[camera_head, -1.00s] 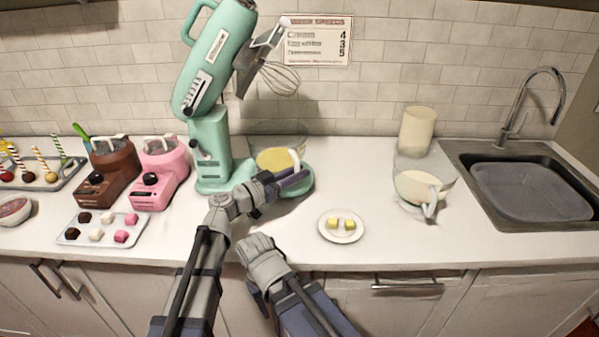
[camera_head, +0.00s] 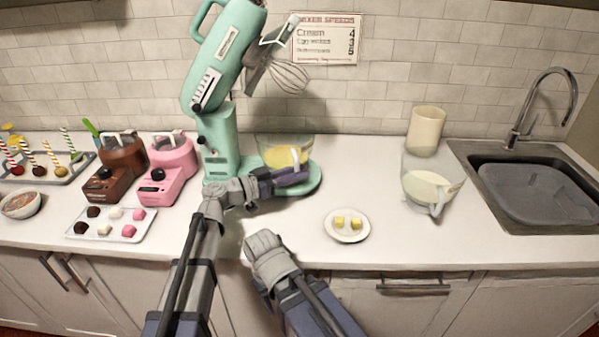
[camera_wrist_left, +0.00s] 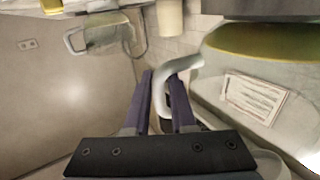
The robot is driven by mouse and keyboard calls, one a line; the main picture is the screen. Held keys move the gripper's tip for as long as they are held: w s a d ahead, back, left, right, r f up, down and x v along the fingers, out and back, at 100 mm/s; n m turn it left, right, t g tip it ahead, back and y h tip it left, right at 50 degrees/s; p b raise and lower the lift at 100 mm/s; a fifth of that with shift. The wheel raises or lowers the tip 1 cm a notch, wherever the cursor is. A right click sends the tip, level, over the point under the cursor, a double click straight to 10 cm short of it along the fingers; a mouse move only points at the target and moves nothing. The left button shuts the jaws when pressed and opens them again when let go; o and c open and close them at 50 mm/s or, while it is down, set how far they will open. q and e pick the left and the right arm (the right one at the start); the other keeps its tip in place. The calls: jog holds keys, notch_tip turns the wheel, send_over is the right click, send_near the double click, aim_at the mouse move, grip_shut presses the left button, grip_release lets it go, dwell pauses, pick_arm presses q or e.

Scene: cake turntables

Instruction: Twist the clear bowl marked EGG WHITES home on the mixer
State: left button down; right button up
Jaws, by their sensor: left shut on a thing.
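A clear bowl (camera_head: 268,148) with yellow contents stands on the round base of the mint green mixer (camera_head: 214,150). Its white handle (camera_head: 297,155) faces the front right. My left gripper (camera_head: 300,173) reaches in from the left at the handle. In the left wrist view, my left gripper's fingers (camera_wrist_left: 166,95) are shut on the curved handle (camera_wrist_left: 165,82). That view also shows the bowl's side with a label (camera_wrist_left: 252,97), whose text I cannot read. The mixer head is tilted up, its whisk (camera_head: 290,76) above the bowl. My right gripper (camera_head: 262,243) is low at the counter's front, its fingertips not distinct.
A second clear bowl (camera_head: 418,188) with pale contents stands at the right, before a cream canister (camera_head: 425,131). A plate (camera_head: 347,233) with yellow cubes is front centre. Brown (camera_head: 113,175) and pink (camera_head: 165,178) small machines stand left. The counter between mixer and second bowl is clear.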

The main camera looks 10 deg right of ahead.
pick_arm(q)
jog(key=shift+a, duration=0.1)
jog(key=shift+a+m+g, duration=0.65)
jog(key=shift+m+g, duration=0.05)
jog(key=shift+g, duration=0.4)
jog(key=shift+a+h, duration=0.1)
jog(key=shift+h, duration=0.2)
jog(key=shift+w+a+m+g, duration=0.1)
jog(key=shift+a+m+g, duration=0.6)
jog(key=shift+g, duration=0.4)
